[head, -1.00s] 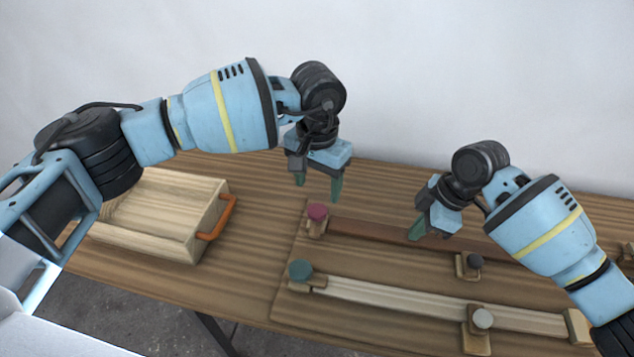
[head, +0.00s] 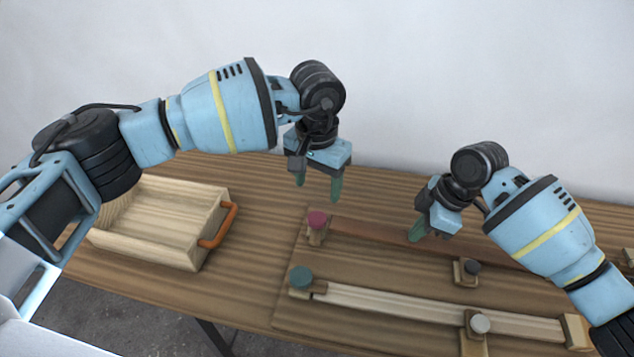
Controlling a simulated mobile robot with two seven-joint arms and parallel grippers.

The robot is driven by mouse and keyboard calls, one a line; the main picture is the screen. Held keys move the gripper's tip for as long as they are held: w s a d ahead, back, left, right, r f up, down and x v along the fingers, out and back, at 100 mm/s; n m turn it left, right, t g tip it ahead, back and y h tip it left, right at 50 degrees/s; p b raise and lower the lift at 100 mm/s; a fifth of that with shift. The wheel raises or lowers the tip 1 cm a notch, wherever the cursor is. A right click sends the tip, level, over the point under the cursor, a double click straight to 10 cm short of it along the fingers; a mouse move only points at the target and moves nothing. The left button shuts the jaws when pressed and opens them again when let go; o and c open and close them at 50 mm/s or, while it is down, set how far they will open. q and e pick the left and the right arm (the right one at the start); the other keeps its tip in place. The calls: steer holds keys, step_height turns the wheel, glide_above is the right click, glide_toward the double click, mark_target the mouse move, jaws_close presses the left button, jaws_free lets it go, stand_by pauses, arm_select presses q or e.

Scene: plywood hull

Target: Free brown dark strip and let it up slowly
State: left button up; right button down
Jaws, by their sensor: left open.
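The brown dark strip (head: 370,232) lies along the far side of the board. Its left end is at a wooden clamp with a red knob (head: 318,219), and a clamp with a dark knob (head: 472,267) stands at its near edge. My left gripper (head: 318,187) is open and empty, with its fingers pointing down above the red-knob clamp. My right gripper (head: 424,232) points down at the strip's middle. Whether its fingers touch the strip, and how far apart they are, I cannot tell. My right forearm hides the strip's right part.
A pale strip (head: 400,303) lies nearer on the board, with a teal-knob clamp (head: 301,278) at its left and a white-knob clamp (head: 480,323) further right. An open wooden box (head: 160,245) with an orange handle (head: 220,228) stands left. Table between box and board is clear.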

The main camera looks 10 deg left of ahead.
arm_select(q)
steer(key=shift+t, duration=0.4)
steer(key=shift+r+p, duration=0.85)
steer(key=shift+r, duration=1.8)
arm_select(e)
steer(key=shift+r, duration=1.9)
steer(key=shift+r, duration=0.1)
arm_select(q)
steer(key=shift+t, duration=0.4)
step_height(320, 180, up, 6)
steer(key=shift+s+f+p, duration=0.15)
steer(key=shift+f+p, duration=0.05)
steer(key=shift+p, duration=0.65)
arm_select(e)
step_height(320, 180, up, 5)
steer(key=shift+f, duration=0.1)
arm_select(q)
steer(key=shift+f, duration=0.1)
